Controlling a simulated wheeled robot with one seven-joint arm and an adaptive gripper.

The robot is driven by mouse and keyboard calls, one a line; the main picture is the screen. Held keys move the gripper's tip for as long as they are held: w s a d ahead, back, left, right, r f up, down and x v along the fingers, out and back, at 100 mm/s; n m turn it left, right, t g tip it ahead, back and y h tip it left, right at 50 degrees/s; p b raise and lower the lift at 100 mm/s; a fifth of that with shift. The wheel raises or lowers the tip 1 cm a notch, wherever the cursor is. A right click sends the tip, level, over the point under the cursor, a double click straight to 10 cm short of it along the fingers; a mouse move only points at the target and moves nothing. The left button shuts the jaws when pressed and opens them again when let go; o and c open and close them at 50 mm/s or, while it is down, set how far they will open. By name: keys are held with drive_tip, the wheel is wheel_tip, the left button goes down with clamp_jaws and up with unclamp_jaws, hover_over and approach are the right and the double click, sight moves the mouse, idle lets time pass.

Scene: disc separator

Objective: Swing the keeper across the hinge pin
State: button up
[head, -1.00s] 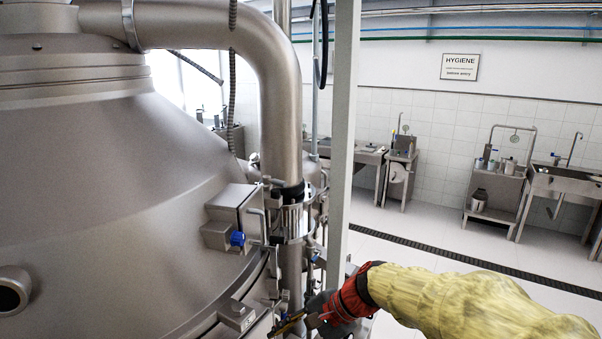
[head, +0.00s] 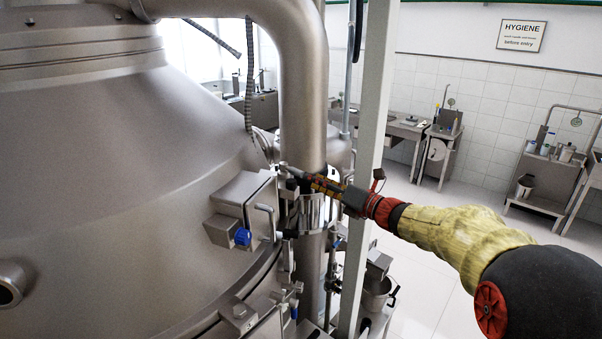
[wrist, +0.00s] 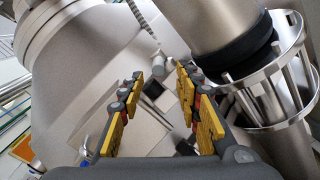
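My gripper (head: 288,170) is in front of the vertical pipe, just above and to the right of a steel box (head: 243,195) with a bar handle (head: 265,222) and a blue knob (head: 242,237). In the wrist view my gripper (wrist: 158,85) has its two yellow-padded fingers spread, with no object held between them. Beyond the fingers a short grey cylinder (wrist: 158,63) and a small dark square face (wrist: 153,89) show near the steel body. I cannot tell which part is the keeper or the hinge pin; the fingers cover some of this area.
The thick steel pipe (head: 303,90) with its caged collar (head: 312,212) stands close to my gripper; the collar (wrist: 270,85) is at right in the wrist view. A grey post (head: 372,120) stands beside my forearm. The large separator body (head: 110,190) fills the left.

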sight(299, 173)
drive_tip(key=p+x, duration=0.1)
drive_tip(key=x, duration=0.5)
drive_tip(key=shift+w+a, duration=0.15)
drive_tip(key=shift+a, duration=0.25)
drive_tip(key=shift+c, duration=0.8)
clamp_jaws()
